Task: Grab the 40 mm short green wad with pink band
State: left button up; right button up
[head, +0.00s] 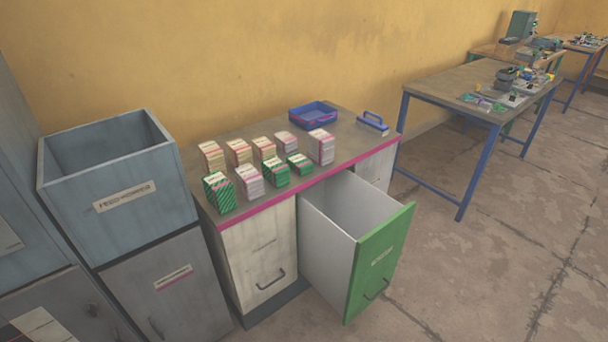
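Three green striped wads stand in the front row on the grey cabinet top. The lowest one is the short green wad (299,164) at the right end of that row; a pink band on it is hard to make out at this size. A taller green wad (276,172) stands just left of it, and the tallest green wad (219,194) is at the left end near the front edge. Neither of my grippers is in view.
White wads (249,181) and tan wads (238,151) stand around the green ones. A blue tray (313,116) and a blue-handled tool (373,122) lie behind. An open green-fronted drawer (378,262) juts out below. A grey bin (120,195) stands left; a workbench (450,88) stands right.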

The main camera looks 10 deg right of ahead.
aim_at(301, 165)
jog(key=z, duration=1.15)
jog(key=i, duration=0.8)
jog(key=u, duration=2)
